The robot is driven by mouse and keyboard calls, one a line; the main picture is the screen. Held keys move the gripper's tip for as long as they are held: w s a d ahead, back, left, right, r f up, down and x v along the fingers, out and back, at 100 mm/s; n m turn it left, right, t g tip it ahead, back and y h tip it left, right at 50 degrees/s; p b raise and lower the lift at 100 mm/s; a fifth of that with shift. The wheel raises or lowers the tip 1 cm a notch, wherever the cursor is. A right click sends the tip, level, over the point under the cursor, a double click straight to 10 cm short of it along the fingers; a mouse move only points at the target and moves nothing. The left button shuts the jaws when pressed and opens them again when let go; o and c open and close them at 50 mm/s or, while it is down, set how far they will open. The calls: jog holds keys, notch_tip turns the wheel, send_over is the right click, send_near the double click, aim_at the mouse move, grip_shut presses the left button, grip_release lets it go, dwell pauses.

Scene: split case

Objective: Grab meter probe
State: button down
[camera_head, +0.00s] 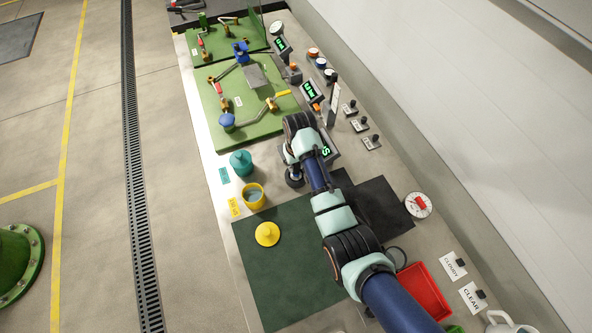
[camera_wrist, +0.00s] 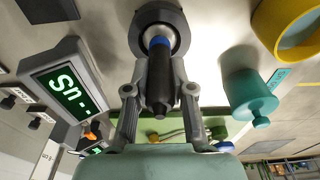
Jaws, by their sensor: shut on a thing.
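The meter probe (camera_wrist: 159,85), a dark rod with a blue band and a grey metal section, shows in the middle of the wrist view. Its far end is at a dark round holder (camera_wrist: 176,17); I cannot tell whether it is still seated in it. My gripper (camera_wrist: 160,92) is shut on the probe, one finger on each side. The meter with a green lit display (camera_wrist: 68,88) stands to the left in the wrist view and beside my arm in the head view (camera_head: 328,149). In the head view my arm hides most of the probe.
A teal lidded jar (camera_wrist: 247,97) is to the right in the wrist view; a yellow open cup (camera_head: 254,196) and a yellow lid (camera_head: 267,234) are on the bench. Green panels (camera_head: 262,135) with valves lie beyond. A dark green mat (camera_head: 262,285) has free room. A red tray (camera_head: 424,292) sits near my arm.

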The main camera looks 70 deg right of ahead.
notch_tip(320, 180, up, 20)
jog(key=p, duration=0.7)
jog(key=shift+p, duration=0.4)
